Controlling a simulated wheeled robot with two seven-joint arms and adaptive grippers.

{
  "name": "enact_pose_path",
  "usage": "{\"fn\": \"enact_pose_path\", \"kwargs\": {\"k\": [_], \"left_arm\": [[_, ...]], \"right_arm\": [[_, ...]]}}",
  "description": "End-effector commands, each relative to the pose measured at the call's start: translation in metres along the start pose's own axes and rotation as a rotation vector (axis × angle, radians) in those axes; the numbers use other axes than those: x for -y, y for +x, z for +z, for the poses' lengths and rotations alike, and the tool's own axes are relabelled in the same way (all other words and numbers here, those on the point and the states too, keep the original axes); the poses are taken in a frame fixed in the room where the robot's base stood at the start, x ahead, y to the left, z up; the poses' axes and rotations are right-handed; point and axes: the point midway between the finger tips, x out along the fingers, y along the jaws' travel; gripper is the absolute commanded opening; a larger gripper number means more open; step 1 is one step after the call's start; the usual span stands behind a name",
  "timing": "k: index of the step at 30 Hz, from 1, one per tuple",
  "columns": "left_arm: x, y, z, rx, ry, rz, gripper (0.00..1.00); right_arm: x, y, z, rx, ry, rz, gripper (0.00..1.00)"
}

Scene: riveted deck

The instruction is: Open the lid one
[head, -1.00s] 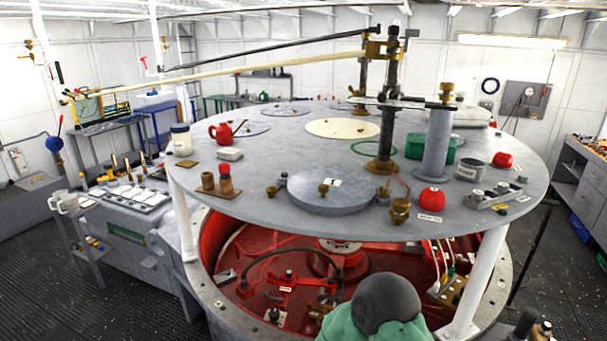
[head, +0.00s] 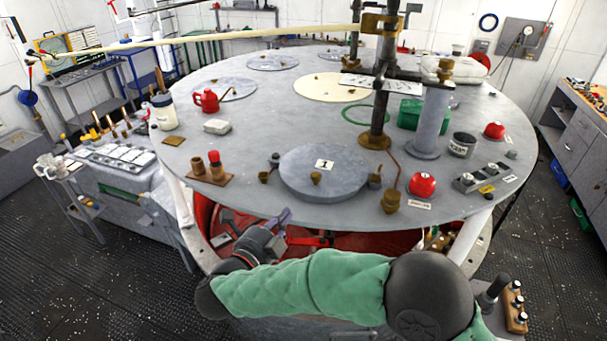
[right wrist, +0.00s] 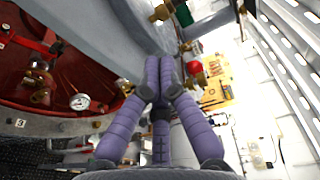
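Lid one is a thick grey round disc (head: 322,185) lying flat on the big round tabletop (head: 240,145), with a "1" label (head: 325,164) on it. A small brass knob (head: 316,178) stands on top of the lid. Small brass fittings sit at its left edge (head: 273,160) and right edge (head: 375,178). My right gripper (head: 284,214) is at the table's front edge, in front of and left of the lid, apart from it. In the right wrist view its purple fingers (right wrist: 162,70) are drawn together with nothing visible between them. My left gripper is out of view.
Red machinery lies below the tabletop.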

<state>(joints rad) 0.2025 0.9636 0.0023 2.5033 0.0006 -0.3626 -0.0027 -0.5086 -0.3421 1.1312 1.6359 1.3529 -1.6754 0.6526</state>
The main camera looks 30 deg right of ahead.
Motion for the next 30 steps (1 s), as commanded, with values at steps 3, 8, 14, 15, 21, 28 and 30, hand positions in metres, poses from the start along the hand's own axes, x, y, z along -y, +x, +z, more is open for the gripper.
{"fn": "enact_pose_path", "kwargs": {"k": [3, 8, 14, 15, 21, 28, 30], "left_arm": [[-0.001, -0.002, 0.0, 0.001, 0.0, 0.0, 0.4], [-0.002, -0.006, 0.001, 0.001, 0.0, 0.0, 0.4], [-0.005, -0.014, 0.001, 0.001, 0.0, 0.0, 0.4], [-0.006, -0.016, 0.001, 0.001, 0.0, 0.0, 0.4], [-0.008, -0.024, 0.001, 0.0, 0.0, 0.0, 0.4], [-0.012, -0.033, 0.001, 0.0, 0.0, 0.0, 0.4], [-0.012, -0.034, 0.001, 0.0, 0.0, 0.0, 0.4]], "right_arm": [[0.002, 0.004, -0.002, -0.009, 0.007, 0.001, 0.0], [0.002, 0.024, -0.003, -0.01, 0.005, 0.002, 0.0], [0.002, 0.058, -0.003, -0.011, 0.005, 0.002, 0.0], [0.002, 0.065, -0.003, -0.01, 0.004, 0.002, 0.0], [0.002, 0.1, -0.003, -0.009, 0.003, 0.002, 0.0], [0.001, 0.129, -0.003, -0.007, 0.004, 0.002, 0.0], [0.001, 0.134, -0.002, -0.005, 0.004, 0.002, 0.0]]}}
